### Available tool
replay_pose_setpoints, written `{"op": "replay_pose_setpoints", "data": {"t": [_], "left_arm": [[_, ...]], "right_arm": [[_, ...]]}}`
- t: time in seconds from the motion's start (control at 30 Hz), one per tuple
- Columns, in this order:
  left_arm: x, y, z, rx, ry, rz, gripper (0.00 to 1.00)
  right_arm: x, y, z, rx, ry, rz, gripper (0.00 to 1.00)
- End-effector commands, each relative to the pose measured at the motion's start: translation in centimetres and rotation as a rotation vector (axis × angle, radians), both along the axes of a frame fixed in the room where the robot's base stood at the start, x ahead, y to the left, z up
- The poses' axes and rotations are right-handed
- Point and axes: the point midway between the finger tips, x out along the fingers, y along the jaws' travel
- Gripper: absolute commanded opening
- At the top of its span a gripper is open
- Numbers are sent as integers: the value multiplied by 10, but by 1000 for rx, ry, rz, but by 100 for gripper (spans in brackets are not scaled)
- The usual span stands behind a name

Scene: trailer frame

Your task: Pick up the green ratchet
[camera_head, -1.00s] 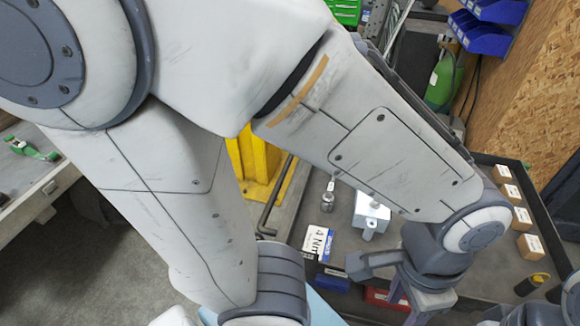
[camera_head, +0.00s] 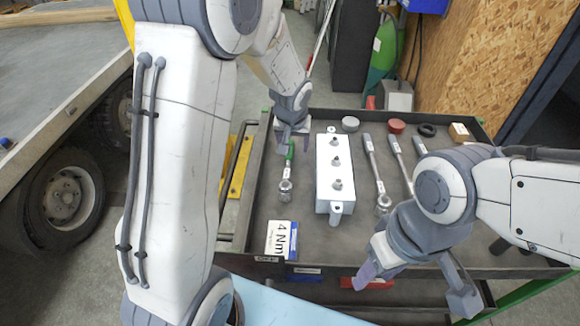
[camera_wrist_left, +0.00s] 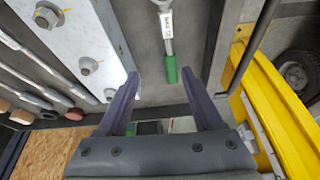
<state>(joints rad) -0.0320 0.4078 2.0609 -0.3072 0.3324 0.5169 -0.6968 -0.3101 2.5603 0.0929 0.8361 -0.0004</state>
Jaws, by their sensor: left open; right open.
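The green ratchet (camera_head: 286,185) lies on the grey tray-topped cart, its metal head toward the 4 Nm card and its green handle end under my left gripper. In the left wrist view the green handle end (camera_wrist_left: 171,70) shows just ahead of the fingertips, in line with the gap between them. My left gripper (camera_head: 292,145) is open and empty above the handle end; it also shows in the left wrist view (camera_wrist_left: 159,76). My right gripper (camera_head: 415,288) is open and empty over the cart's near edge, well to the right of the ratchet.
A white block with bolts (camera_head: 331,185) stands close right of the ratchet. Other ratchets (camera_head: 372,165) lie beyond it. The 4 Nm card (camera_head: 281,240) lies near the front edge. The cart's left rim (camera_head: 256,180) and a yellow post (camera_head: 239,165) are close on the left.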

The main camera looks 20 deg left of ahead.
Motion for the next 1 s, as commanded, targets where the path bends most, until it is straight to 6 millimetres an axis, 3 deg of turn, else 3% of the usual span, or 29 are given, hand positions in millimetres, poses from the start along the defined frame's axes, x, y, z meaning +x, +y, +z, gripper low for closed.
{"op": "replay_pose_setpoints", "data": {"t": [0.1,0.2,0.83,1.0], "left_arm": [[17,24,-20,-4,-21,58,68],[24,30,-34,-5,-26,69,68],[55,34,-105,-6,-25,66,68],[60,35,-114,-6,-28,66,68]], "right_arm": [[0,0,-6,0,0,0,50],[0,0,-7,0,0,0,50],[0,0,-13,0,0,0,50],[0,0,-14,0,0,0,50]]}}
